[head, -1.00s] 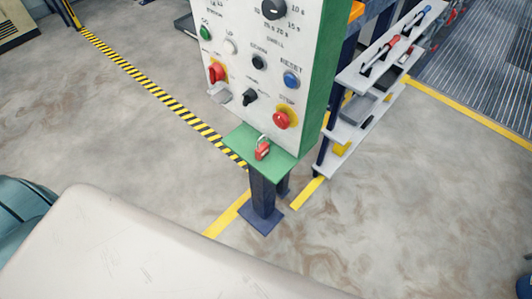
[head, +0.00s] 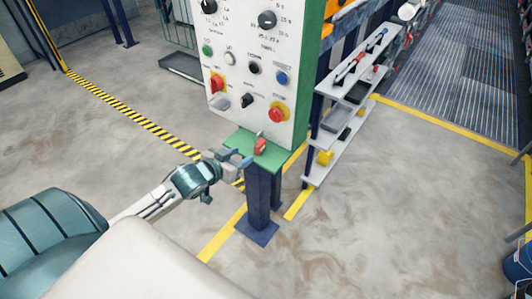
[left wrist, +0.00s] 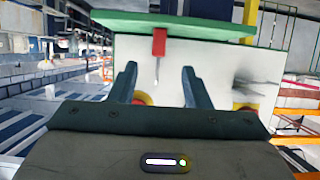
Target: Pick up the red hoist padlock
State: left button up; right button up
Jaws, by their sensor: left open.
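The red padlock (head: 260,147) stands on the green ledge (head: 239,139) at the foot of the control panel. My left gripper (head: 238,158) is just left of it, open and empty. In the left wrist view, which looks upside down, the padlock (left wrist: 159,42) has its red body against the green ledge (left wrist: 190,22) and its pale shackle pointing down. There it lies ahead of my left gripper (left wrist: 159,78), roughly centred between the two open fingers. My right gripper is out of view.
The white control panel (head: 240,72) with knobs and red buttons rises behind the ledge. A dark blue post (head: 258,200) carries it. A grey shelf rack (head: 325,135) with tools stands to the right. The floor around is mostly clear.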

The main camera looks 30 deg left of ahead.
aim_at(256, 149)
pick_arm(q)
jog(key=x, duration=1)
jog(key=shift+w+d+f+p, duration=0.1)
jog(key=shift+w+p, duration=0.05)
jog(key=shift+p, duration=0.2)
jog(key=shift+w, duration=0.15)
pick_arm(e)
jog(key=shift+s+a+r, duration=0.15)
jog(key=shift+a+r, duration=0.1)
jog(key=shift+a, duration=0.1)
pick_arm(q)
grip_shut()
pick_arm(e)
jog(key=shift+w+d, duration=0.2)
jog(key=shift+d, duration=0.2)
